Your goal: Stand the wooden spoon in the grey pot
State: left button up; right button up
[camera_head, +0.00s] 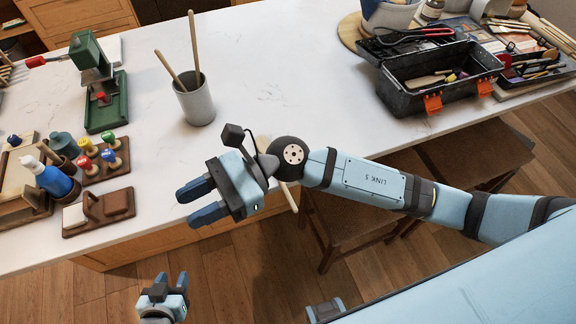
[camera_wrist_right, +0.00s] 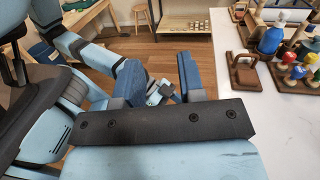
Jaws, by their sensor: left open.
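The grey pot (camera_head: 196,104) stands upright on the white table, with two wooden sticks (camera_head: 194,50) leaning in it. The wooden spoon (camera_head: 289,196) lies at the table's front edge, its handle sticking out past the edge. My right wrist hides its middle, and a pale end shows above the wrist. My right gripper (camera_head: 190,204) is open and empty over the table's front edge, below the pot in the picture. Its two fingers show apart in the right wrist view (camera_wrist_right: 162,88). My left gripper (camera_head: 172,279) is open and empty, low in front of the table.
A green press (camera_head: 106,105), stamps with coloured knobs (camera_head: 105,160) and a blue bottle (camera_head: 52,178) stand at the left. A black toolbox (camera_head: 420,92) with orange latches stands at the right. The table between pot and toolbox is clear. Stools (camera_head: 470,150) stand under the front edge.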

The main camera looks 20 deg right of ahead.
notch_tip(320, 180, down, 4)
jog(key=d+n+g+h, duration=0.1)
jog(key=n+h, duration=0.3)
jog(key=n, duration=0.2)
jog(key=n+t+h, duration=0.5)
jog(key=n+h, duration=0.5)
jog(key=h, duration=0.4)
send_over(287, 192)
notch_tip(287, 192, down, 8)
jog(key=shift+s+f+b, duration=0.1)
jog(key=shift+f+b, duration=0.95)
jog(key=shift+f, duration=2.45)
jog(key=shift+f+b, duration=0.4)
jog(key=shift+f, duration=0.05)
notch_tip(287, 192, down, 3)
jog(key=b, duration=0.3)
jog(key=shift+r, duration=0.2)
grip_shut()
